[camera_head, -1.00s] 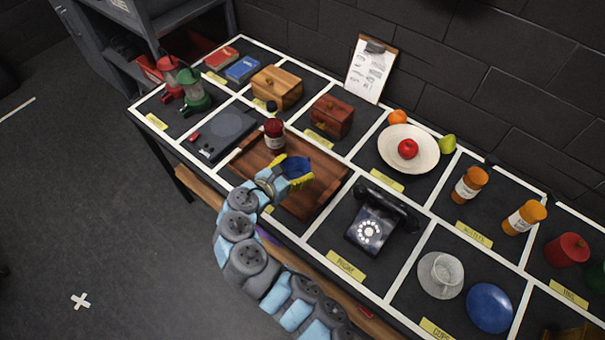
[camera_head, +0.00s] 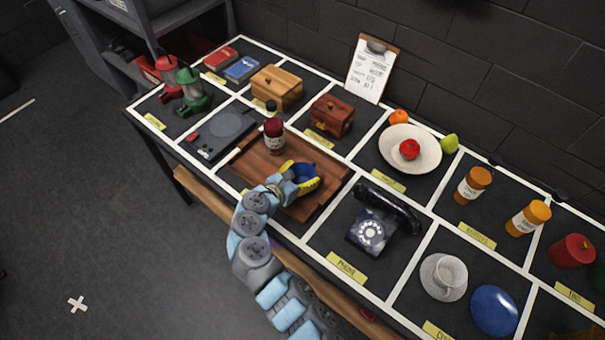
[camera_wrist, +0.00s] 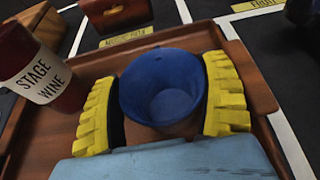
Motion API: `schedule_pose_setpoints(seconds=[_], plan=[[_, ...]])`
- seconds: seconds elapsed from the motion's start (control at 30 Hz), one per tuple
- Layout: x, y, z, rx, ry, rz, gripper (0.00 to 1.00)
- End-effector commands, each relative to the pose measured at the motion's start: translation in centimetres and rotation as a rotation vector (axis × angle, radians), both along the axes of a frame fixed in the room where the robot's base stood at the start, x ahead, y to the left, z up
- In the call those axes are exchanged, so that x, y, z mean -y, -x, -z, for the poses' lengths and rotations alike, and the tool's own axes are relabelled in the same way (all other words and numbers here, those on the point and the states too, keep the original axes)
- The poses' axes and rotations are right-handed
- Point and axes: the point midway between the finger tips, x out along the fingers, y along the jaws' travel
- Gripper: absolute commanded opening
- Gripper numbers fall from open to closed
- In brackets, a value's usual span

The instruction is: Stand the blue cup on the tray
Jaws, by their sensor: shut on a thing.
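The blue cup (camera_wrist: 163,85) is upright between the yellow finger pads of my gripper (camera_wrist: 165,100), which is shut on it. In the head view the blue cup (camera_head: 303,176) and my gripper (camera_head: 300,180) are over the right part of the wooden tray (camera_head: 252,172). The cup is low over the tray floor; I cannot tell whether its base touches it. The tray rim also shows in the wrist view (camera_wrist: 258,85).
A stage wine bottle (camera_head: 274,138) stands on the tray, left of the cup. A black telephone (camera_head: 375,225) sits right of the tray. A turntable (camera_head: 218,133) is to its left, and a wooden box (camera_head: 331,115) behind it. The tray's front middle is bare.

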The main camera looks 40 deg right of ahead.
Motion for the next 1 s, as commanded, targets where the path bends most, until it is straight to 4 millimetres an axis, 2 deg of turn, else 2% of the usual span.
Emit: schedule_pose_setpoints(seconds=[0.2,0.23,0.3,0.67,0.83,1.0], plan=[[-0.1,-0.1,0.2,0.000,0.000,-0.001,0.39],[-0.1,-0.1,0.3,0.000,-0.001,-0.001,0.82],[-0.1,-0.1,0.2,0.001,-0.001,-0.001,1.00],[0.0,0.0,0.0,0.001,-0.001,0.000,1.00],[-2.1,0.1,-0.9,0.000,-0.001,-0.004,1.00],[-5.2,0.6,-2.0,-0.001,-0.001,-0.007,1.00]])
